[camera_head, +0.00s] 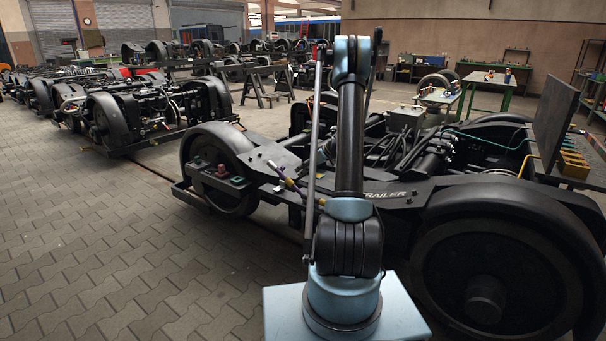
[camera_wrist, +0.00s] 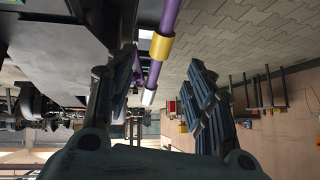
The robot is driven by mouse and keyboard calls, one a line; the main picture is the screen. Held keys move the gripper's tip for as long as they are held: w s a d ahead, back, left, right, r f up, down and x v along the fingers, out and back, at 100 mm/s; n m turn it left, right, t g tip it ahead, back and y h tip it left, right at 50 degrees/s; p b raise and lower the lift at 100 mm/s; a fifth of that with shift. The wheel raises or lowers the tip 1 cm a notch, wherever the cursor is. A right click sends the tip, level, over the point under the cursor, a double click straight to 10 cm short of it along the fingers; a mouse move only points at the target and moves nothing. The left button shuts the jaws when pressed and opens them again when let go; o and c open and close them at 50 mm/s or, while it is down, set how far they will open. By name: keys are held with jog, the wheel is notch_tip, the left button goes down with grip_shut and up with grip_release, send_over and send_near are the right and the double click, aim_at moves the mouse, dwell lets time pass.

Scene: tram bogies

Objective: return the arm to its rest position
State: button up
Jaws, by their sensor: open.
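My arm (camera_head: 350,150) stands upright in the head view, rising from its pale blue mount in front of the trailer bogie (camera_head: 400,192). The gripper cannot be made out in the head view. In the wrist view my gripper (camera_wrist: 162,82) is open, its two dark ribbed fingers well apart. A purple pipe with gold and white bands (camera_wrist: 161,47) shows in the gap between the fingers in the picture. I cannot tell how far it is from them. Nothing is clasped. A purple piece (camera_head: 290,183) also shows on the bogie, left of my arm.
The bogie's large wheel (camera_head: 490,285) and a panel with yellow parts (camera_head: 560,120) stand at right. More bogies (camera_head: 150,110) stand at left beyond open paving (camera_head: 110,240). A green workbench (camera_head: 490,85) is behind. The wrist view is upside down, with paving and shelving at right.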

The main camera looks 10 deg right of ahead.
jog(key=s+a+r+m+g+h, duration=0.1)
jog(key=s+a+r, duration=0.1)
jog(key=s+r, duration=0.55)
jog(key=s+a+r+m+h, duration=0.15)
jog(key=s+r, duration=0.25)
jog(key=s, duration=0.6)
jog(key=s+a+r+m+g+h, duration=0.1)
jog(key=s+a+r+m, duration=0.1)
jog(key=s+r, duration=0.55)
jog(key=s+d+f+m+h, duration=0.1)
jog(key=s+f, duration=0.3)
jog(key=s, duration=1.2)
jog(key=s+d+f+m+h, duration=0.1)
jog(key=s+f+m+h, duration=0.2)
jog(key=s, duration=1.3)
jog(key=shift+d+f, duration=0.15)
jog(key=shift+f, duration=0.4)
jog(key=shift+s+m+h, duration=0.1)
jog(key=shift+m+h, duration=0.15)
jog(key=shift+w+f, duration=0.2)
jog(key=shift+w, duration=0.25)
